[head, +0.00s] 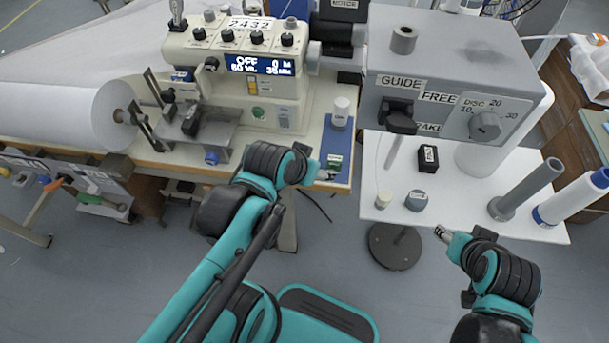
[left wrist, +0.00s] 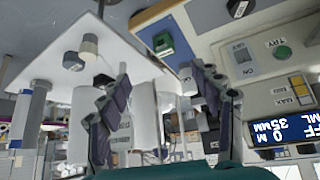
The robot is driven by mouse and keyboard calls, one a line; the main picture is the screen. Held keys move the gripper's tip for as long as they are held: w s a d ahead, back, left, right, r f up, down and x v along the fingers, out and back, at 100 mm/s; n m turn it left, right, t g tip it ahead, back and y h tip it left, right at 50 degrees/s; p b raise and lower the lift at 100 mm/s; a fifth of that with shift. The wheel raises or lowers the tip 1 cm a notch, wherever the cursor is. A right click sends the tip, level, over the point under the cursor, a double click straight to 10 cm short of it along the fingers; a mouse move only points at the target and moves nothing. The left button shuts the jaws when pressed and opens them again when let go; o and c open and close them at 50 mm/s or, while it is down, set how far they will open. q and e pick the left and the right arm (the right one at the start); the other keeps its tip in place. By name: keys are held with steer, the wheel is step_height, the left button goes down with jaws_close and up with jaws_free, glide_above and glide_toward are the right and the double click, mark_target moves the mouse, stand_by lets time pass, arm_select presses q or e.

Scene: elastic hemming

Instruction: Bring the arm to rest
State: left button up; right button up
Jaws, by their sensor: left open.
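My left arm comes in from the lower left in the head view. Its gripper (head: 308,168) is over the front edge of the blue strip at the machine's right end, and its wrist hides much of it. In the left wrist view the two fingers of my left gripper (left wrist: 165,92) stand wide apart with nothing held between them. My right gripper (head: 442,233) is at the lower right of the head view, near the front edge of the white table. Its fingertips are small and their opening is unclear.
The hemming machine (head: 245,75) with its lit display (head: 260,66) stands behind my left gripper. A grey feeder box (head: 450,60) stands at the back right. The white table (head: 465,215) holds a black block (head: 428,158), small knobs and a grey post (head: 525,188). A white roll (head: 60,108) lies left.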

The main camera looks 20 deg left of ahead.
arm_select(q)
steer(key=s, duration=0.3)
steer(key=shift+a+f+n+y, duration=0.2)
steer(key=shift+a+n+y, duration=0.1)
steer(key=shift+a+y, duration=0.1)
